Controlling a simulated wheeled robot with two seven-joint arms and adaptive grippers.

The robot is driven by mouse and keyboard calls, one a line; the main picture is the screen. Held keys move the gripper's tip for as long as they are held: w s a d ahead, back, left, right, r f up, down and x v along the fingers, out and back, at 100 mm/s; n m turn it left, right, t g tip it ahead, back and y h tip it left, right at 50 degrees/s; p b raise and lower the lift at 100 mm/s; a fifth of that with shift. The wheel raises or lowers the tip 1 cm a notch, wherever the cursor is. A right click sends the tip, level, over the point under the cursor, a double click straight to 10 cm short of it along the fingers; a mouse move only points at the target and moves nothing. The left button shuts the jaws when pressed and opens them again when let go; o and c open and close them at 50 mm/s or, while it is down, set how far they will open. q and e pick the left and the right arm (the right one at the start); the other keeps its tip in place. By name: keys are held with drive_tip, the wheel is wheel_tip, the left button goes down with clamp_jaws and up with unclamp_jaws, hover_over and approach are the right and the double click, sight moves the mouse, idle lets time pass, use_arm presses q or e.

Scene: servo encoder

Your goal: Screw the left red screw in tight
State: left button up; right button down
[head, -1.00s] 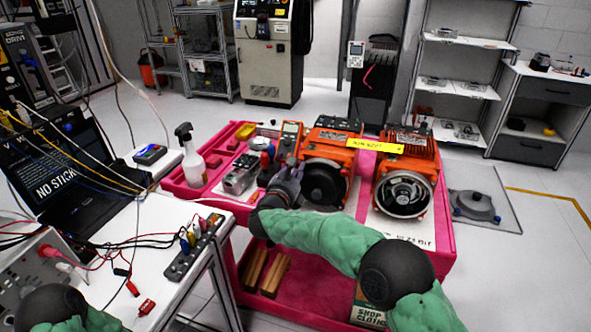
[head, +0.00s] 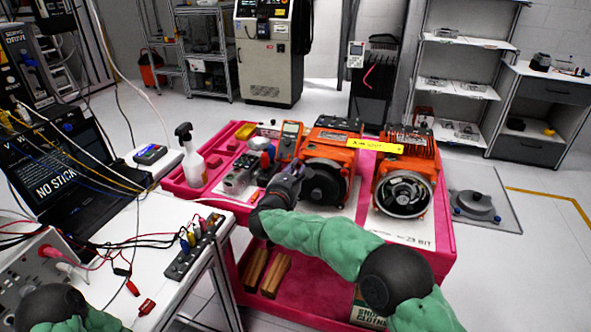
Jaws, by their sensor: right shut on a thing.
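The left orange motor (head: 323,141) stands on the pink cart, its dark round face toward me. No red screw can be made out; the gripper hides part of the area at the motor's left edge. My right gripper (head: 291,174) is at the lower left edge of this motor's dark face, in front of it. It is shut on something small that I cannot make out. Only part of my left arm shows at the bottom left; its gripper is out of view.
The right orange motor (head: 407,158) stands beside the left one, a yellow strip (head: 376,145) between them. A silver block (head: 240,177), a multimeter (head: 290,138) and a spray bottle (head: 190,158) are on the pink cart (head: 446,225). The cable-covered bench (head: 150,213) is left.

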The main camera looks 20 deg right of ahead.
drive_tip(key=shift+s+a+f, duration=0.1)
drive_tip(key=shift+a+f, duration=0.05)
drive_tip(key=shift+f, duration=0.25)
drive_tip(key=c, duration=1.4)
unclamp_jaws()
drive_tip(key=shift+r, duration=0.2)
drive_tip(key=shift+r, duration=0.1)
drive_tip(key=v, duration=1.2)
